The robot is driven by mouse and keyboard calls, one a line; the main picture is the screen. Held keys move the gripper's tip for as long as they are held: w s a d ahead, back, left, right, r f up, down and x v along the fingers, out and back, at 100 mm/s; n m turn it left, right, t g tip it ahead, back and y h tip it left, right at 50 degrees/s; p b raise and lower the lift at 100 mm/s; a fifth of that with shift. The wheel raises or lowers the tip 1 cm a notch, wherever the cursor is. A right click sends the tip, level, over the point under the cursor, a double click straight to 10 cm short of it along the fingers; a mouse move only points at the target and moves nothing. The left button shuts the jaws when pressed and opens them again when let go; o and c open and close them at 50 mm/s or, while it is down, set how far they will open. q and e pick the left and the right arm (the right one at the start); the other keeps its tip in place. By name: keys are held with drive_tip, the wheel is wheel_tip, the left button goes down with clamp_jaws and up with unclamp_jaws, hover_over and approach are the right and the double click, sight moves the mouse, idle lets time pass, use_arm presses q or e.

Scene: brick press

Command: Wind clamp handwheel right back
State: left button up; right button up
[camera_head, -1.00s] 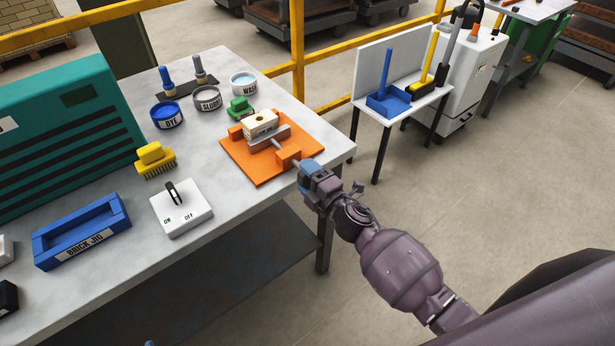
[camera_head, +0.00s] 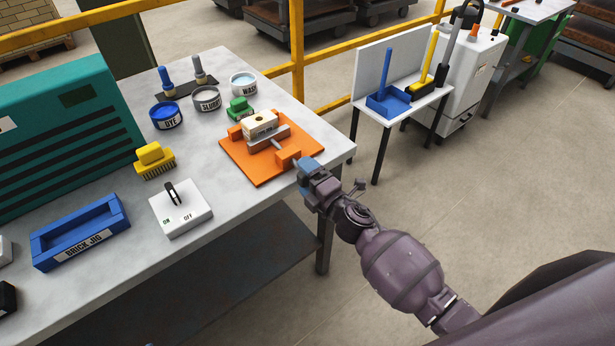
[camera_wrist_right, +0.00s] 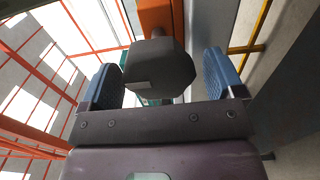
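The orange clamp (camera_head: 262,171) stands near the right edge of the workbench, with a pale brick (camera_head: 261,125) in it beside a grey jaw plate (camera_head: 268,138). Its dark grey handwheel (camera_wrist_right: 160,68) shows in the right wrist view, between the two blue fingers of my right gripper (camera_wrist_right: 163,82). A narrow gap shows between the wheel and the right-hand finger; the left-hand finger is very close to the wheel. In the head view my right gripper (camera_head: 304,168) is at the clamp's near right end and hides the wheel. My left gripper is not in view.
A green brush (camera_head: 240,109), dye pot (camera_head: 166,116), slurry pot (camera_head: 207,99) and wash pot (camera_head: 243,84) stand behind the clamp. The switch box (camera_head: 181,208), yellow brush (camera_head: 154,160) and blue brick jig (camera_head: 81,232) are to the left. Bare bench lies before the clamp.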

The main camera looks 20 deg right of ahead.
drive_tip(key=v, duration=1)
drive_tip(key=shift+s, duration=0.35)
drive_tip(key=shift+d+r, duration=0.1)
drive_tip(key=shift+d, duration=0.05)
drive_tip(key=s+d+f+m+g+h, duration=0.2)
drive_tip(key=s+f+m, duration=0.3)
drive_tip(key=m, duration=0.5)
drive_tip(key=s+d+f+m+g+h, duration=0.3)
drive_tip(key=s+d+f+m+h, duration=0.1)
drive_tip(key=s+m, duration=0.6)
drive_tip(key=shift+s+d+f+m+g, duration=0.3)
drive_tip(key=shift+d+f+m, duration=0.3)
drive_tip(key=shift+f, duration=0.35)
idle(1.1)
